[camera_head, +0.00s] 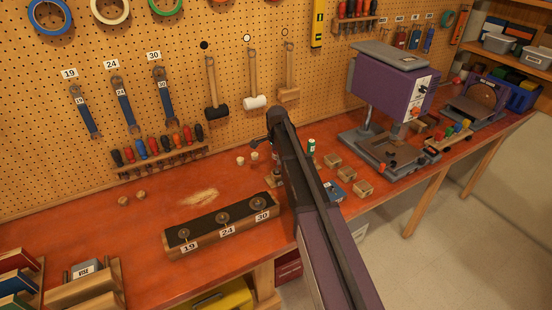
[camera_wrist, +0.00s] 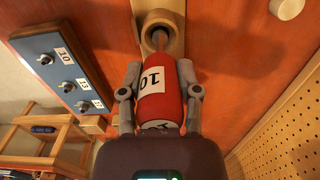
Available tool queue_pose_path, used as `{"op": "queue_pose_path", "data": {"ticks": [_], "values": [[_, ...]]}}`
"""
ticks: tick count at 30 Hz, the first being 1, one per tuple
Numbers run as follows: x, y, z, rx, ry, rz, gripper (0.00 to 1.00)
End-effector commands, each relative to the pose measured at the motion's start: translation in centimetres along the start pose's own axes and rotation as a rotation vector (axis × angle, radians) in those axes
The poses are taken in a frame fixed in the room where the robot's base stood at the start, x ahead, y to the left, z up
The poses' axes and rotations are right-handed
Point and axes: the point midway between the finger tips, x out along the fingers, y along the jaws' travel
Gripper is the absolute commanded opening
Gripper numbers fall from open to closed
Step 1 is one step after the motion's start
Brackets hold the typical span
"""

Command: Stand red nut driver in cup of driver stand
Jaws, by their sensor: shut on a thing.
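In the wrist view my gripper (camera_wrist: 159,80) is shut on the red nut driver (camera_wrist: 172,100), one finger on each side of its handle. The handle has a white label reading 10. Its metal shaft (camera_wrist: 160,40) points away from my gripper to the round cup of the wooden driver stand (camera_wrist: 176,45). The shaft's end shows at the cup's dark opening; I cannot tell how deep it sits. A bit of wood, perhaps the stand, shows left of my arm.
A blue board (camera_wrist: 66,72) with several labelled studs lies beside the stand; it also shows in the head view (camera_head: 335,190). Small wooden blocks (camera_head: 347,173) and a green can (camera_head: 311,146) are right of my arm. A dark-topped socket block (camera_head: 205,226) is at left. The pegboard rises behind.

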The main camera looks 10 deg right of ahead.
Motion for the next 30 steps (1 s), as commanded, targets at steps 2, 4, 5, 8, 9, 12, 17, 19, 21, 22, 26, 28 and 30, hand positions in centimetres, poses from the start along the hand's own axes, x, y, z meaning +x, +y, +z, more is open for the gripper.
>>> {"op": "queue_pose_path", "data": {"ticks": [2, 4, 5, 8, 9, 12, 17, 19, 21, 22, 26, 28, 30], "values": [[0.4, 0.0, 0.0, 0.000, 0.000, 0.000, 0.00], [0.6, 0.0, 0.0, 0.000, 0.000, 0.000, 0.00], [0.7, 0.0, 0.0, 0.000, 0.000, 0.000, 0.00], [1.0, 0.0, 0.0, 0.000, 0.000, 0.000, 0.00], [1.1, 0.0, 0.0, 0.000, 0.000, 0.000, 0.00], [1.4, 0.0, 0.0, 0.001, 0.000, 0.000, 0.00], [1.7, 0.0, -0.1, 0.001, 0.000, 0.000, 0.00], [1.8, 0.0, -0.1, 0.001, 0.000, 0.000, 0.00], [1.8, 0.0, -0.1, 0.001, 0.000, 0.000, 0.00], [1.8, 0.0, -0.1, 0.001, 0.000, 0.000, 0.00], [1.7, 0.0, -0.1, 0.001, 0.000, 0.000, 0.00], [1.7, 0.0, -0.1, 0.001, 0.000, 0.000, 0.00], [1.7, 0.0, -0.1, 0.001, 0.000, 0.000, 0.64]]}}
